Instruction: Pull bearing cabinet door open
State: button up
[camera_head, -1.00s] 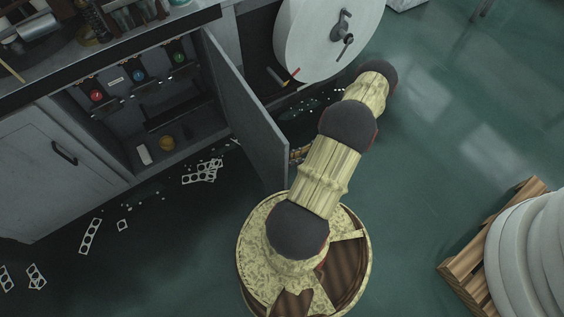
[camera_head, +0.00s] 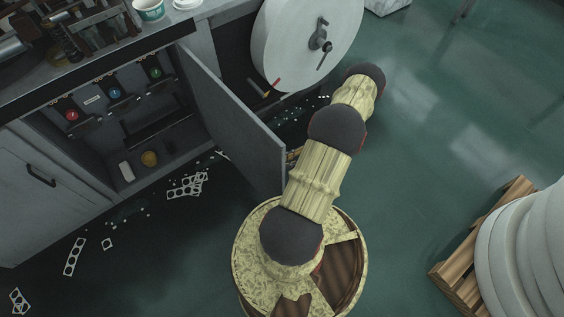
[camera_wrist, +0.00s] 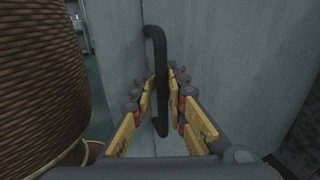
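The bearing cabinet is the grey cabinet at the left of the head view. Its door (camera_head: 232,125) stands wide open, swung out from the right side of the opening. The wrist view shows a grey door face (camera_wrist: 205,40) with a black bar handle (camera_wrist: 157,50). My gripper (camera_wrist: 160,90) has its yellow-padded fingers on either side of this handle, with the tips close against it, and appears shut on it. In the head view the gripper is hidden behind the door and my arm.
A large white reel (camera_head: 305,40) stands beyond the door. Scrap strips (camera_head: 188,186) lie on the floor. A wooden pallet (camera_head: 452,262) with white rolls is at right. A brown wound spool (camera_wrist: 40,80) fills the wrist view's left.

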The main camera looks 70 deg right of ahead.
jog(key=shift+o, duration=1.1)
jog(key=v, duration=1.2)
jog(key=shift+d, duration=0.1)
